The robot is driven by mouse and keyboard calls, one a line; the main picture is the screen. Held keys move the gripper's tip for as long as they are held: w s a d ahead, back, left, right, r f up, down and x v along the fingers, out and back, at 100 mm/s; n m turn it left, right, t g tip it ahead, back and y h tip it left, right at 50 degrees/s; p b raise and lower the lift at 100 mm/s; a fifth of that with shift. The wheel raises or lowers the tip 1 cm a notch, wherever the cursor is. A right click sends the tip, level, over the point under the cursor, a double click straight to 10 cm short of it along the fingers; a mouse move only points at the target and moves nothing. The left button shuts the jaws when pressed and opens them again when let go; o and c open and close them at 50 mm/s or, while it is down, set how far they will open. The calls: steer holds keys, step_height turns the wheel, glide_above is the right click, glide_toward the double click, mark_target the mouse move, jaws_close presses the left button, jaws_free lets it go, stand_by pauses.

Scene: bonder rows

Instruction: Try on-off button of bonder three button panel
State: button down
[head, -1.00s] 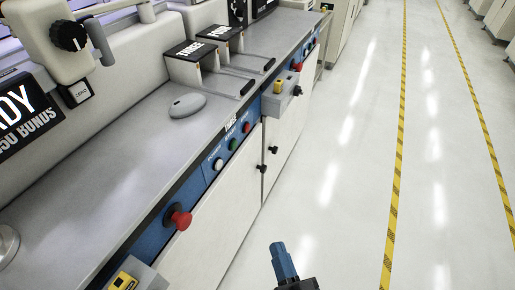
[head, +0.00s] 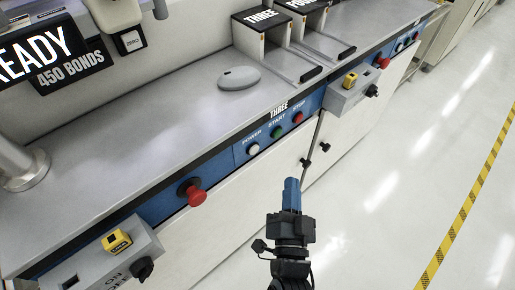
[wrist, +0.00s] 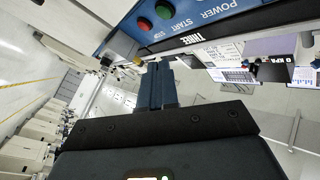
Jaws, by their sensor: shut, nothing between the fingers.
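The blue button panel labelled THREE (head: 262,143) is on the front of the bench in the head view. Its white POWER button (head: 253,149) is at the left, the green START button (head: 278,132) in the middle and the red STOP button (head: 298,117) at the right. My gripper (head: 291,184) is shut and empty, below and in front of the panel, apart from it. In the wrist view, the green button (wrist: 163,11) and red button (wrist: 145,24) show above my gripper (wrist: 160,70). The POWER lettering shows there, but I cannot see the white button.
A red mushroom knob (head: 195,194) sticks out left of the panel. Grey boxes with a yellow part and black knob project at the left (head: 150,240) and right (head: 340,98). A grey mouse-like device (head: 239,78) lies on the benchtop. The aisle floor at right is clear.

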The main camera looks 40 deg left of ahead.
steer(key=a+p, duration=0.1)
steer(key=a, duration=0.7)
steer(key=shift+w+a, duration=0.3)
steer(key=shift+a, duration=0.05)
steer(key=shift+a, duration=0.1)
stand_by(1.8)
steer(key=shift+a, duration=0.35)
steer(key=shift+a, duration=0.4)
stand_by(0.8)
steer(key=shift+d, duration=0.8)
steer(key=shift+d, duration=0.1)
steer(key=shift+s+d, duration=0.2)
steer(key=shift+d, duration=2.25)
